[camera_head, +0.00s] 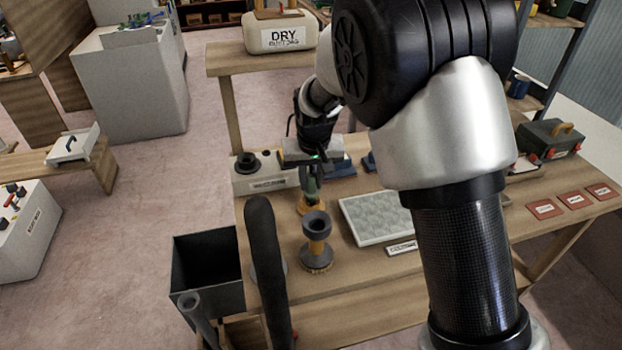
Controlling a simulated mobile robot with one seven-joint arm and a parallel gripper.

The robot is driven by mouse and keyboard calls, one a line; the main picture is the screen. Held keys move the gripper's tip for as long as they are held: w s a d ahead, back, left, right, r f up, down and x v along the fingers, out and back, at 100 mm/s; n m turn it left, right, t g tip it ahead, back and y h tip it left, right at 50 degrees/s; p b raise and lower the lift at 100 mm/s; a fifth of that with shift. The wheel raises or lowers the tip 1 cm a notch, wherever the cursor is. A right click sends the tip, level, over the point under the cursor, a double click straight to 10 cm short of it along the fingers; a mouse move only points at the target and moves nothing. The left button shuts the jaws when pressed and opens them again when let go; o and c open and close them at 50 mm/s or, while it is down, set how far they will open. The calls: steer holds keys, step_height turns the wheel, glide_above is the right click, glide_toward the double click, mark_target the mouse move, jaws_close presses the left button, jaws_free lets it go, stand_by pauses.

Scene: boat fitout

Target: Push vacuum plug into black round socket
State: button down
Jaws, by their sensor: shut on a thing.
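My gripper (311,184) is above the workbench, pointing down. It is shut on a small greenish-grey thing with a tan lower end (307,206). The fingers partly cover this thing, and I cannot tell for sure that it is the vacuum plug. A black round socket (246,162) sits on top of a pale labelled box (262,182) at the bench's back left corner. My gripper is to the right of the socket and apart from it. Whether the tan end touches the bench is unclear.
A grey cup-topped brush piece (317,240) stands in front of my gripper. A thick black hose (262,265) rises at the front left, beside a dark open bin (207,270). A pale textured tray (372,218) lies to the right.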

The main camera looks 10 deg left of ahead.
steer(key=shift+f+b, duration=0.55)
steer(key=shift+f, duration=0.35)
steer(key=c, duration=1.5)
jaws_free()
steer(key=shift+o, duration=0.2)
steer(key=shift+r, duration=0.1)
